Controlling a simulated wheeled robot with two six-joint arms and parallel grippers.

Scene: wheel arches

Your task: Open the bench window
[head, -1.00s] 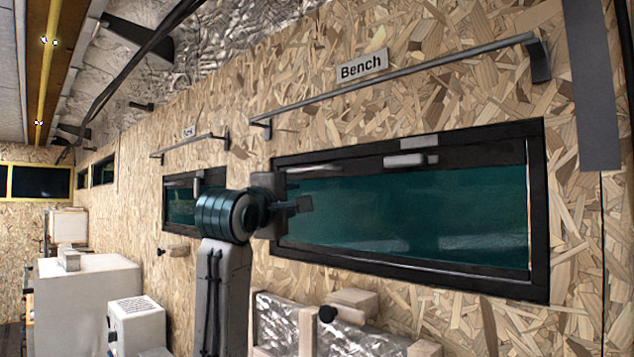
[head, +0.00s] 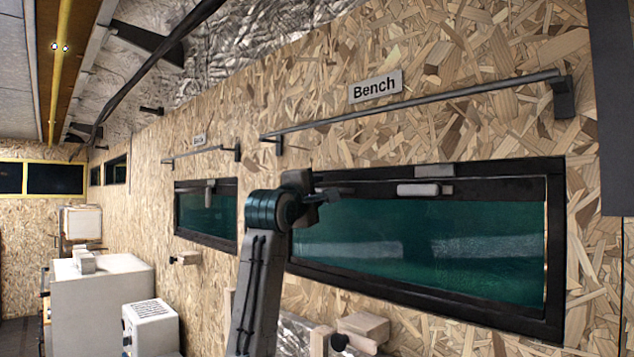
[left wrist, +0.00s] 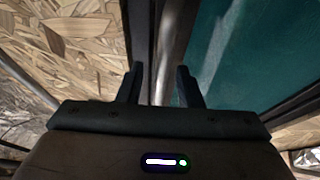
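The bench window (head: 430,240) has teal glass in a black frame, under the "Bench" sign (head: 376,86) on the chipboard wall. A pale grey handle (head: 425,189) sits at its top edge, near the middle. The window looks shut or nearly so. My left gripper (head: 340,193) is in front of the window's upper left corner, left of the handle and apart from it. My right gripper is out of view.
A grey rail (head: 420,103) runs along the wall above the window. A smaller window (head: 205,212) with its own sign is further left. Wooden blocks (head: 362,328) stick out below the bench window. White cabinets (head: 100,290) stand at the left.

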